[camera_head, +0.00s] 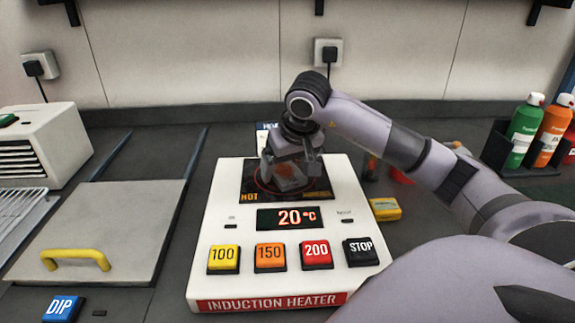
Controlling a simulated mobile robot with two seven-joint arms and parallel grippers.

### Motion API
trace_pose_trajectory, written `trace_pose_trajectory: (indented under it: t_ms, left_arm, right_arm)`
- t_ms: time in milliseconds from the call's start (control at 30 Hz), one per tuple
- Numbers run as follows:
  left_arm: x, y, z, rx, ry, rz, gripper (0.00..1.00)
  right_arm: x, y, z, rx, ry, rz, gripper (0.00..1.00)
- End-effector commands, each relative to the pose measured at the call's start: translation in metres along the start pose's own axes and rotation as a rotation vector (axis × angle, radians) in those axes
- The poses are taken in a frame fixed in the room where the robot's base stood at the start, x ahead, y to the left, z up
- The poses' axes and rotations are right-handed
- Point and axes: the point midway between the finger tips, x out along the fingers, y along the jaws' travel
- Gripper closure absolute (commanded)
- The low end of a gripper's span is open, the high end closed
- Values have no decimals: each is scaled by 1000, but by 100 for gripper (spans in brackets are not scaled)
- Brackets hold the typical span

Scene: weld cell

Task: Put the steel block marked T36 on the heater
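The induction heater (210,215) is a white box in the middle of the view, with a dark hot plate (322,193) on top. My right gripper (290,176) points down over this plate, its two fingers apart. A small grey block (290,184) shows low between the fingers, at or just above the plate. No T36 mark can be read on it. I cannot tell whether the fingers touch the block. My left gripper is not in view.
The heater display (288,218) reads 20 °C, above buttons 100, 150, 200 and STOP. A lidded bath (100,225) with a yellow handle is at left. A yellow box (385,209) lies right of the heater. Bottles (525,130) stand in a rack at far right.

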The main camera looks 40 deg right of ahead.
Motion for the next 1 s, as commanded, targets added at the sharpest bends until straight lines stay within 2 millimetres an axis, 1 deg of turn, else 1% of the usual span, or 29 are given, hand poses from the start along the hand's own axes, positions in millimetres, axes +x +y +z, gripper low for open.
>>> trace_pose_trajectory:
  t_ms: [167, 267, 367, 500, 700, 833, 1000]
  left_arm:
    - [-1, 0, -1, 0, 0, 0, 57]
    - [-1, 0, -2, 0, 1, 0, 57]
    - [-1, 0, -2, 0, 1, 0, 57]
    - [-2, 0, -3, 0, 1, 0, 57]
    - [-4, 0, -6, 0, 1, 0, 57]
    - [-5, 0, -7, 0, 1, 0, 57]
    - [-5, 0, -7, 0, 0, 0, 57]
  right_arm:
    - [-1, 0, 0, 0, -1, 0, 11]
    - [-8, 0, -2, 0, 2, 0, 11]
    - [-25, 0, -2, 0, 5, 0, 11]
    - [-56, 0, -3, 1, 7, 0, 11]
    - [-96, 0, -2, 1, 5, -1, 11]
    - [-112, 0, -2, 0, 2, 0, 11]
    - [-121, 0, -1, 0, 0, 0, 11]
